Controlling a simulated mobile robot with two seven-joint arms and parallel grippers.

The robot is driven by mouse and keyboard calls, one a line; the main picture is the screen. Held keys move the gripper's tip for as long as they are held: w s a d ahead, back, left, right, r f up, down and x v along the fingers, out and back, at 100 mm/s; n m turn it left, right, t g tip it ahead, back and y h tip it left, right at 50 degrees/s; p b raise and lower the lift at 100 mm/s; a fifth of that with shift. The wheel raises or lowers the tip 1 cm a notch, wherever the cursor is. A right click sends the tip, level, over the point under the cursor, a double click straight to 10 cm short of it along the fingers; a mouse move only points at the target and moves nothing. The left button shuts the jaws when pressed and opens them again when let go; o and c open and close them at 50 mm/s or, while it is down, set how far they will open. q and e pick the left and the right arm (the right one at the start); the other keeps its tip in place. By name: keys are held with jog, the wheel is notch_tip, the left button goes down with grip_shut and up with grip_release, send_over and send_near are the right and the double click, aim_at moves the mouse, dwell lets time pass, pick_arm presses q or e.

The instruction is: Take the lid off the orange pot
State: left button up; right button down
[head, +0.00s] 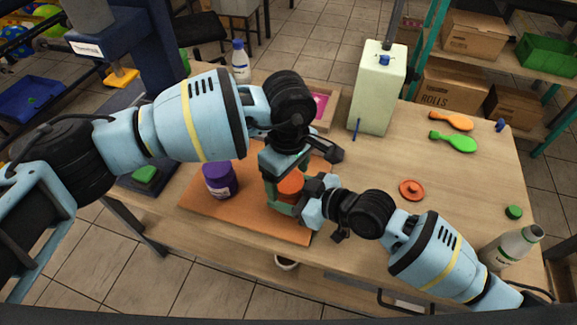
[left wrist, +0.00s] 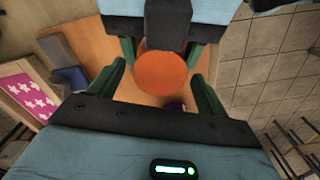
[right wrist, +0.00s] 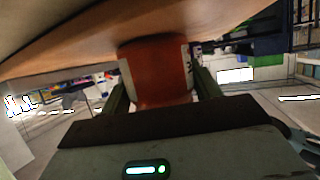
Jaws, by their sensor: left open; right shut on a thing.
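The orange pot (head: 290,186) stands on the orange-brown board, partly hidden by my grippers. In the left wrist view, its round orange top (left wrist: 160,73) lies between the fingers of my left gripper (left wrist: 162,85). That gripper is open and over the pot, with a gap on each side. I cannot tell if this top is a lid. My right gripper (right wrist: 162,88) is shut on the pot's side; the orange body with a pale label (right wrist: 158,72) shows between its fingers. An orange disc with a small raised centre (head: 411,190) lies on the table to the right.
A purple pot (head: 219,180) stands left of the grippers on the board (head: 240,216). A pale green box (head: 378,90), orange and green paddles (head: 455,141), a green cap (head: 514,212) and a white bottle (head: 510,248) stand or lie on the table.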

pick_arm(q)
jog(key=c, duration=1)
jog(key=n, duration=0.9)
jog(key=shift+r, duration=0.15)
jog(key=shift+r, duration=0.75)
jog(key=shift+r, duration=0.25)
